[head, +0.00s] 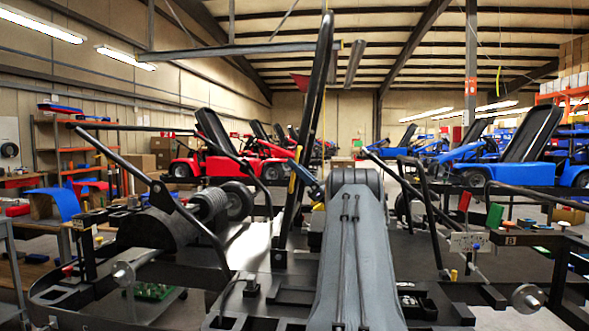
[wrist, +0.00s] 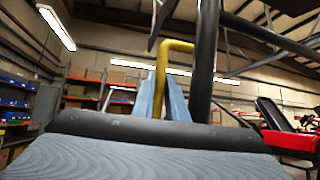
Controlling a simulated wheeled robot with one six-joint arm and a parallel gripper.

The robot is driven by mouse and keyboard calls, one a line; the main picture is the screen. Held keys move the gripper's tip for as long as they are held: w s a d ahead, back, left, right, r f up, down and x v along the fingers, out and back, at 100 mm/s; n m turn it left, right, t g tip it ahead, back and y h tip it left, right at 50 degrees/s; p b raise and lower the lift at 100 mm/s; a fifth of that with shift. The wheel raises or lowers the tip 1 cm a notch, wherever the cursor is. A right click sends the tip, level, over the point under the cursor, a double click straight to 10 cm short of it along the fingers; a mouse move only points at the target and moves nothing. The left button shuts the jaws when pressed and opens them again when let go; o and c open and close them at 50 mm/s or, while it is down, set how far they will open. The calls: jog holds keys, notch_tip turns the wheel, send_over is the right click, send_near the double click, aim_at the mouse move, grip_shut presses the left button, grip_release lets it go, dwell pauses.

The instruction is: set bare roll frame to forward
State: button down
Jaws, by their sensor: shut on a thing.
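The bare roll frame shows in the head view as a thick black tube (head: 309,120) that rises from the kart deck and leans a little to the right at its top. A yellow handle (head: 293,176) sits beside the tube. My gripper (head: 301,170), with pale blue fingers, is shut on the yellow handle. In the wrist view the fingers (wrist: 166,95) stand upright with the bent yellow handle (wrist: 178,44) at their tips, and the black tube (wrist: 205,65) passes close to their right. The exact contact at the fingertips is partly hidden.
The dark kart deck (head: 258,245) carries side bars and black tubes (head: 150,175) on the left and a panel with red and green paddles (head: 480,240) on the right. Red karts (head: 270,160) and blue karts (head: 530,170) stand behind. My grey arm covers the deck's middle.

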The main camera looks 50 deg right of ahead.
jog(key=c, duration=2.1)
grip_release()
jog(key=shift+s+d, duration=0.15)
jog(key=shift+s, duration=0.05)
jog(key=o, duration=0.3)
jog(key=shift+s+d, duration=0.15)
jog(key=shift+o, duration=0.2)
jog(key=shift+f, duration=0.1)
jog(key=b+v, duration=0.2)
jog(key=v, duration=0.5)
jog(key=shift+s+f, duration=0.15)
jog(key=shift+f, duration=0.15)
